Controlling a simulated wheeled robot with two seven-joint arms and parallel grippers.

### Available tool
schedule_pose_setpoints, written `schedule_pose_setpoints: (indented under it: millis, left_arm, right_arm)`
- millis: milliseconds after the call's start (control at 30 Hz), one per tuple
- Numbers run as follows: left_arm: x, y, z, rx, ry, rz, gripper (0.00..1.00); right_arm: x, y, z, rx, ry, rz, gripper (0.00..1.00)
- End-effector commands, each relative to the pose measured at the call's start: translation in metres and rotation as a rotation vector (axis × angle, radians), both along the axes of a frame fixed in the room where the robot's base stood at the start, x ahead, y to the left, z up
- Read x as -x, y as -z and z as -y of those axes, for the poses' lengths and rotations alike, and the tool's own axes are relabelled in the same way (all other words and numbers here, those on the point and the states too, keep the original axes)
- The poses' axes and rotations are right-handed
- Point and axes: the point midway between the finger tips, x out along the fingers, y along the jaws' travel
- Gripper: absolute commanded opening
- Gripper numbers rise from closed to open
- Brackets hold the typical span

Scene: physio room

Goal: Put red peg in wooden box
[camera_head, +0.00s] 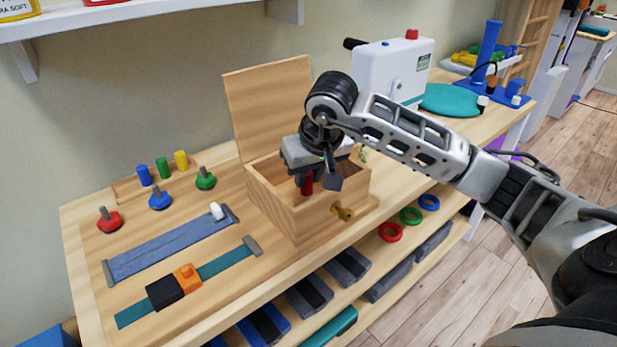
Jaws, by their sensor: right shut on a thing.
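The wooden box (297,218) stands on the table with its lid (268,98) raised at the back and a brass knob (343,211) on its front. The red peg (307,184) is held upright in my right gripper (317,182), at the box's opening. The gripper is shut on the peg and sits over the box. The peg's top is hidden by the gripper, and I cannot tell whether its lower end touches the box floor. My left gripper is not in view.
A peg rack (155,184) with blue, green and yellow pegs stands left of the box. Red, blue and green knobs (205,179) and strap boards (171,243) lie nearby. A white machine (389,68) stands behind my right arm. A shelf (150,10) hangs above.

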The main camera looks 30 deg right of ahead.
Motion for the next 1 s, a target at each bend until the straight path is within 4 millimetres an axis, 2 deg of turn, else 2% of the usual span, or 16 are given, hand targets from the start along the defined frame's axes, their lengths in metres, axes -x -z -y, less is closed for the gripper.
schedule_pose_setpoints:
  millis: [100, 500, 533, 600, 867, 1000]
  left_arm:
    - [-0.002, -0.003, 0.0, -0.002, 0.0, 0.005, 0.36]
    - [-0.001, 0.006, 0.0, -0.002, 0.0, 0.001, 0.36]
    - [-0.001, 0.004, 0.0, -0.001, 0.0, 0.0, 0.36]
    - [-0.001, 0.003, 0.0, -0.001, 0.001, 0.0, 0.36]
    - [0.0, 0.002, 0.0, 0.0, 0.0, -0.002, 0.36]
    - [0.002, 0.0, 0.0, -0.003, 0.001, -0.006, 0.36]
  right_arm:
    - [0.0, 0.011, 0.0, -0.001, 0.0, 0.001, 0.0]
    - [-0.001, 0.017, 0.0, 0.0, 0.001, 0.004, 0.0]
    - [-0.001, 0.015, 0.0, -0.001, 0.001, 0.004, 0.29]
    - [0.0, 0.015, 0.0, -0.001, 0.001, 0.003, 0.42]
    - [0.0, 0.014, 0.0, -0.001, 0.001, 0.002, 0.42]
    - [0.001, 0.005, -0.001, 0.0, 0.0, 0.005, 0.42]
